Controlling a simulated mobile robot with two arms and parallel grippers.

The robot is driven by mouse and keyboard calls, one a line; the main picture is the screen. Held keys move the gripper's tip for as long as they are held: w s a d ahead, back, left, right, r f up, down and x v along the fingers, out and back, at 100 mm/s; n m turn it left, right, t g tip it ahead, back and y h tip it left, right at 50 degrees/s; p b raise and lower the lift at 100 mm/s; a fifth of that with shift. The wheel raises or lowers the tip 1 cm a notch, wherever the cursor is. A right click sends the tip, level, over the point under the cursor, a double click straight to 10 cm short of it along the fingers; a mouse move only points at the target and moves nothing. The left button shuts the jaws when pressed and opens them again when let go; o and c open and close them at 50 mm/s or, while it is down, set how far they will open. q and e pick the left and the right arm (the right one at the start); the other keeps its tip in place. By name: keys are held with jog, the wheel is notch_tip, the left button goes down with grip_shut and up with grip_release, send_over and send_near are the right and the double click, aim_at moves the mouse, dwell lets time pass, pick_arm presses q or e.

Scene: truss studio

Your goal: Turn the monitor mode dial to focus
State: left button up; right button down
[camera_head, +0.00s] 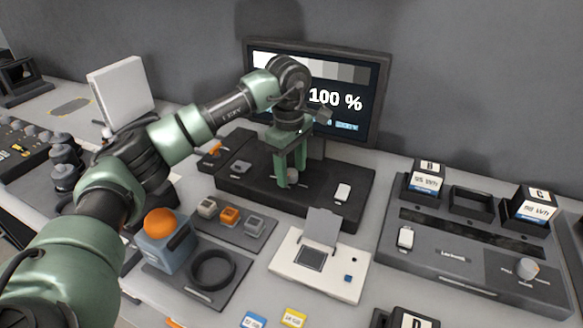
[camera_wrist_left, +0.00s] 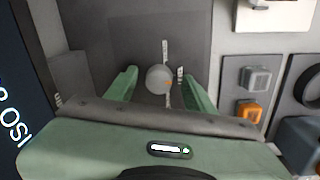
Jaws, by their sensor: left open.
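The monitor (camera_head: 372,108) stands at the back and shows "100 %" with a grey step strip above. The mode dial (camera_wrist_left: 158,79), a small round light-grey knob, sits on the dark base panel (camera_head: 232,180) in front of it. Small white labels lie around the dial, too small to read; a faint orange mark shows on its right side in the left wrist view. My left gripper (camera_head: 291,179) points down over the panel, open, with its green fingers on either side of the dial. In the left wrist view a gap shows between gripper (camera_wrist_left: 161,76) fingers and dial. My right gripper is not in view.
In front are a tray of small blocks (camera_head: 229,217), a white box with a raised flap (camera_head: 322,228) and a battery charger (camera_head: 460,258) at the right.

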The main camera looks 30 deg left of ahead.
pick_arm(q)
jog(key=shift+f, duration=0.1)
grip_shut()
jog(key=shift+n, duration=1.2)
jog(key=n+p, duration=0.1)
jog(key=n, duration=0.3)
jog(key=shift+w+d+n, duration=0.1)
jog(key=shift+w+n, duration=0.05)
jog(key=shift+n, duration=0.15)
jog(key=n, duration=0.3)
jog(key=shift+w+n+p, duration=0.1)
jog(key=shift+n+p, duration=0.2)
jog(key=shift+n, duration=1.6)
